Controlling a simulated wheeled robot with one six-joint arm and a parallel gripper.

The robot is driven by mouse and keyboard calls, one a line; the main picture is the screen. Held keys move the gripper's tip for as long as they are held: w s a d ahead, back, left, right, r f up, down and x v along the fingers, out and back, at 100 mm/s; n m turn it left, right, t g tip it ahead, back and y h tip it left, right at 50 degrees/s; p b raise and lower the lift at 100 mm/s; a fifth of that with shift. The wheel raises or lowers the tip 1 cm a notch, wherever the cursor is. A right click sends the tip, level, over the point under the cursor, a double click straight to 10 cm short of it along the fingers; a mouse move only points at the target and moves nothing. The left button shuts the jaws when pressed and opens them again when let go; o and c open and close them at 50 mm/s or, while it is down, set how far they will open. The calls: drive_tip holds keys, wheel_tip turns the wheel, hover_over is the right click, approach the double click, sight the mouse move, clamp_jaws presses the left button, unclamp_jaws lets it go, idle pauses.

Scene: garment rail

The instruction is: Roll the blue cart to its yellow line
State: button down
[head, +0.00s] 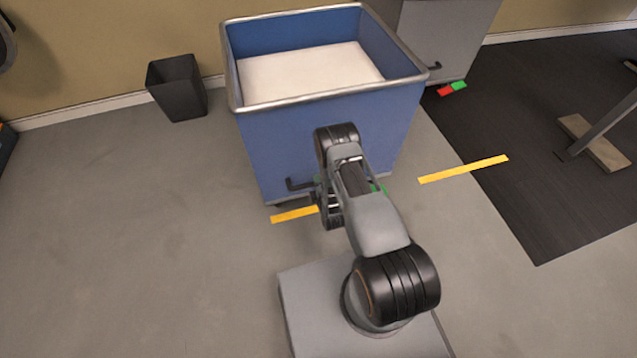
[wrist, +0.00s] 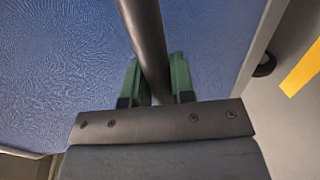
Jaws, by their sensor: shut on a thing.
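The blue cart (head: 290,135) stands upright on the floor in front of me, with a metal rim and a pale inside. Its dark handle bar (head: 301,184) shows low on the near side in the head view. In the wrist view my gripper (wrist: 155,78) has its green fingers on either side of the bar (wrist: 145,40), shut on it. My arm hides most of the grip in the head view. A yellow line piece (head: 293,214) lies by the cart's near left bottom corner. Another yellow piece (head: 463,169) lies to the right of the cart.
A dark bin (head: 177,88) stands left of the cart by the wall. A grey cart (head: 445,40) with a red and green piece (head: 452,88) is behind at the right. A black mat (head: 530,130) carries a stand with a wooden foot (head: 594,143). The floor at left is clear.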

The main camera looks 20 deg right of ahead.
drive_tip(key=c, duration=1)
unclamp_jaws()
drive_tip(key=p+v, duration=0.3)
drive_tip(key=v, duration=1.1)
drive_tip(key=shift+p, duration=0.4)
drive_tip(key=shift+f, duration=0.1)
